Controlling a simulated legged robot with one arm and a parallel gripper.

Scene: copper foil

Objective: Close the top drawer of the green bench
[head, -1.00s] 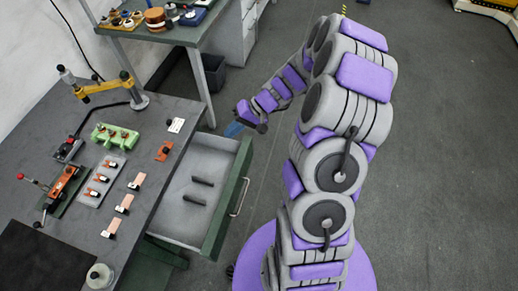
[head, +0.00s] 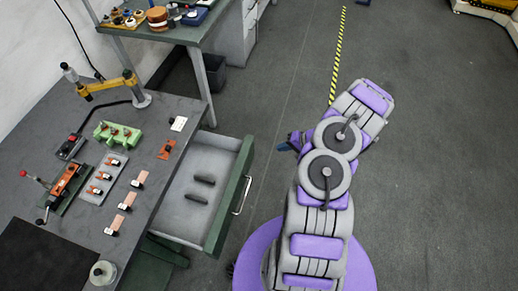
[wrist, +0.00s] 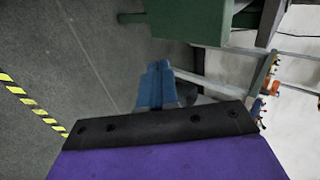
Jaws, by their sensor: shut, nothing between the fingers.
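The top drawer (head: 200,165) of the green bench (head: 175,108) stands pulled out, with its grey inside showing. Its green front (head: 229,205) carries a pale bar handle (head: 242,195). Two dark bars lie inside the drawer. My gripper (head: 283,146) is to the right of the drawer front, apart from it, and mostly hidden by my arm. In the wrist view its blue fingers (wrist: 157,85) are together and empty. A green block (wrist: 187,20), which looks like the drawer front, is at the top of that view.
The bench top holds a yellow-armed stand (head: 110,85), a green fixture (head: 116,133) and several small parts. A second bench (head: 215,15) stands behind, with a dark bin (head: 214,74) beside it. The floor right of the drawer is clear, with a yellow-black strip (head: 338,55).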

